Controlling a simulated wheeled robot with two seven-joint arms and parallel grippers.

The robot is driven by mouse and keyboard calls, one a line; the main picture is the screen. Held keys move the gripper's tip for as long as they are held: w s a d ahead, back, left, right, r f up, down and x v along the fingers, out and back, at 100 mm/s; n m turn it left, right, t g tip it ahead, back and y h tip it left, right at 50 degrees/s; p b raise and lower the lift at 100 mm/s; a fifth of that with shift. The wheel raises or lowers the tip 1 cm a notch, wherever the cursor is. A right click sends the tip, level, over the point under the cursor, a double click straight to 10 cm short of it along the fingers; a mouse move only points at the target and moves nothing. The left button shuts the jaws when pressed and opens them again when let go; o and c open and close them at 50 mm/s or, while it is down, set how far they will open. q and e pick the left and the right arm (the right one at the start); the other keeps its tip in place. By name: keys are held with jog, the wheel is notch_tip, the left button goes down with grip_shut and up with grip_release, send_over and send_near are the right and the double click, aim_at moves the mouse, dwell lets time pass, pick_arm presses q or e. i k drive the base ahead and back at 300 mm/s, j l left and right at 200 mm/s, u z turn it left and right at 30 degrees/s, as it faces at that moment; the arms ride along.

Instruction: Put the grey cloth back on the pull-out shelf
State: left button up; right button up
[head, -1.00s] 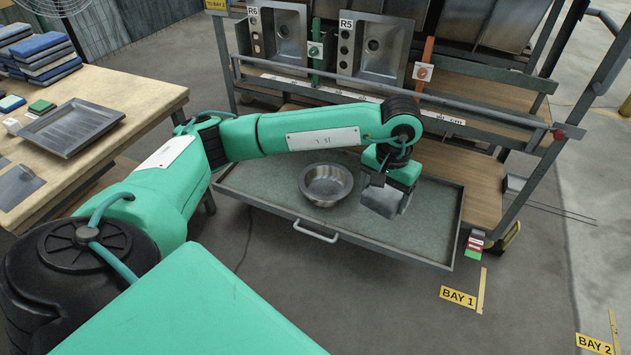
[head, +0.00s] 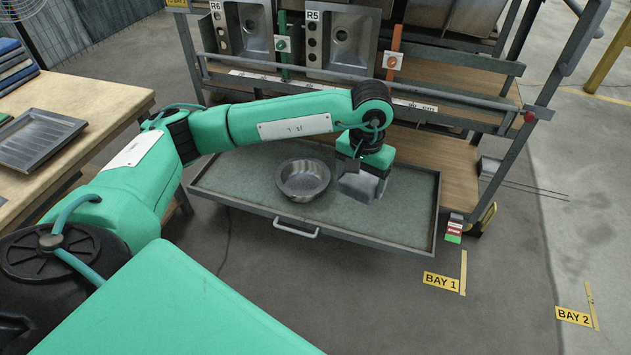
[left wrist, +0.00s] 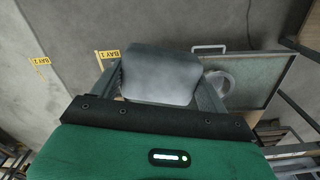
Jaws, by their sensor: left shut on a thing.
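The grey cloth (head: 358,188) hangs as a pale, squarish piece below my left gripper (head: 366,172), over the right half of the pull-out shelf (head: 235,183). My left gripper is shut on it. In the left wrist view the cloth (left wrist: 160,75) fills the space between the two fingers, and the shelf (left wrist: 262,80) shows to its right. I cannot tell whether the cloth's lower edge touches the shelf. The shelf is pulled out, with a grey surface and a front handle (head: 296,228). My right gripper is not in view.
A round metal bowl (head: 302,180) stands on the shelf just left of the cloth. A rail (head: 440,108) and sink units (head: 343,38) are behind and above. A wooden table (head: 105,98) with a metal tray (head: 38,140) stands at left. The shelf's right end is bare.

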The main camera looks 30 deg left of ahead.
aim_at(358, 209)
jog(key=i+j, duration=0.55)
jog(key=i, duration=0.15)
jog(key=i+j, duration=0.55)
jog(key=i+z, duration=0.05)
jog(key=i, duration=0.05)
